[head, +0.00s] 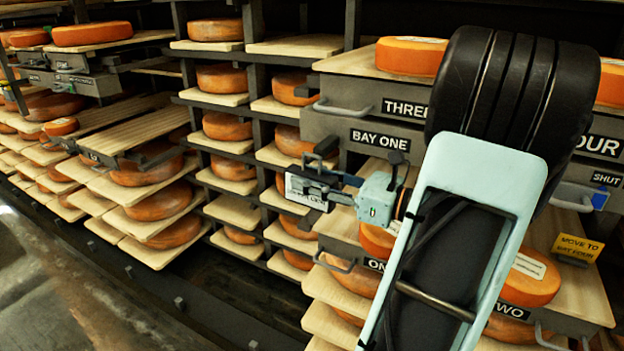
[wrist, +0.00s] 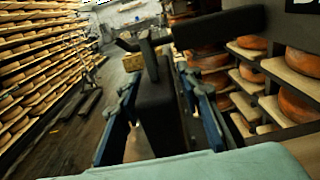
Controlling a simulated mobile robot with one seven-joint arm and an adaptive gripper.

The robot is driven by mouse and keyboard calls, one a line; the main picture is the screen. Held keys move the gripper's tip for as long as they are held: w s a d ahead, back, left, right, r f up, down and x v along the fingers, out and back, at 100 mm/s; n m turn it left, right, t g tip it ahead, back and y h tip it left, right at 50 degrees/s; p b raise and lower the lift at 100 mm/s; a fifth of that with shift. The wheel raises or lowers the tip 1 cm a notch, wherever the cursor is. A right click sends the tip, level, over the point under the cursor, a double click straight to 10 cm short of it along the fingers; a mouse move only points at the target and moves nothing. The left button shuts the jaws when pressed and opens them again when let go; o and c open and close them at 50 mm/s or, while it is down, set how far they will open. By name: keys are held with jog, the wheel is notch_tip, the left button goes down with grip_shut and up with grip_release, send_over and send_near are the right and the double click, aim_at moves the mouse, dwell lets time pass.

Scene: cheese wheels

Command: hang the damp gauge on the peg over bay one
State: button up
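The damp gauge (head: 306,190) is a dark body with a pale face, in front of the shelves just left of the BAY ONE label. In the wrist view its dark body (wrist: 160,115) stands between my two blue fingers, with an upright post (wrist: 151,60) at its top. My gripper (head: 335,188) is shut on it and holds it in the air; it also shows in the wrist view (wrist: 160,90). The BAY ONE label (head: 379,139) is on a grey front above and right of the gauge. I cannot make out the peg clearly; the gauge or my arm may hide it.
Shelves with orange cheese wheels (head: 227,127) stand close behind the gauge. A grey handle (head: 340,110) juts out left of the THREE label (head: 405,109).

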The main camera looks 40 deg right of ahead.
jog(key=shift+o, duration=1)
jog(key=v, duration=1.2)
